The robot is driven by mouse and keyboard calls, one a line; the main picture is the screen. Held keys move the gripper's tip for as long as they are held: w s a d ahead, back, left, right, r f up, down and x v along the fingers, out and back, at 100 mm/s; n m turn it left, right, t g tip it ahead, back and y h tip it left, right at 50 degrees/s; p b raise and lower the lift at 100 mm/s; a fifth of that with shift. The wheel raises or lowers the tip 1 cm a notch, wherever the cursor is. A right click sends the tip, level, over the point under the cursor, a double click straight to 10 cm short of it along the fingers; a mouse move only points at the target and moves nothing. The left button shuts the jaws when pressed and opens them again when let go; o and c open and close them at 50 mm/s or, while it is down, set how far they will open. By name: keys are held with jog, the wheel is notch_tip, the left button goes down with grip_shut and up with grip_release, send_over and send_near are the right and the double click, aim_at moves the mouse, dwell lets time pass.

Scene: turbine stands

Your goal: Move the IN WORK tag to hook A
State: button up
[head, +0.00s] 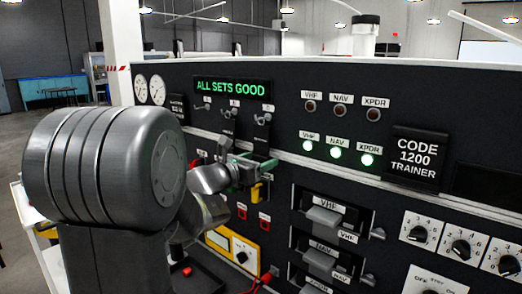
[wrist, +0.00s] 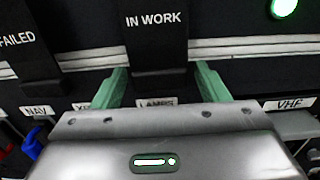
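The black IN WORK tag (wrist: 154,30) hangs on the panel in the middle of the wrist view, its white text upright. My gripper (wrist: 161,75) is open, with one green finger on each side of the tag's lower part and gaps between. In the head view my gripper (head: 254,166) is just below the row of hooks at the panel. A dark tag there, at the right hook (head: 262,118), appears to be the IN WORK tag. The left hook (head: 203,107) appears bare; the hook letters are too small to read.
The FAILED tag (wrist: 20,55) hangs to the left of the IN WORK tag. A LAMPS label (wrist: 157,103) sits below it. The VHF drawer handle (head: 324,217) sticks out at lower right. A CODE 1200 TRAINER placard (head: 417,158) is farther right.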

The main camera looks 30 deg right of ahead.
jog(key=c, duration=1.2)
jog(key=shift+s+a, duration=0.2)
jog(key=shift+a, duration=0.5)
jog(key=shift+b+v, duration=0.4)
jog(key=shift+v, duration=0.85)
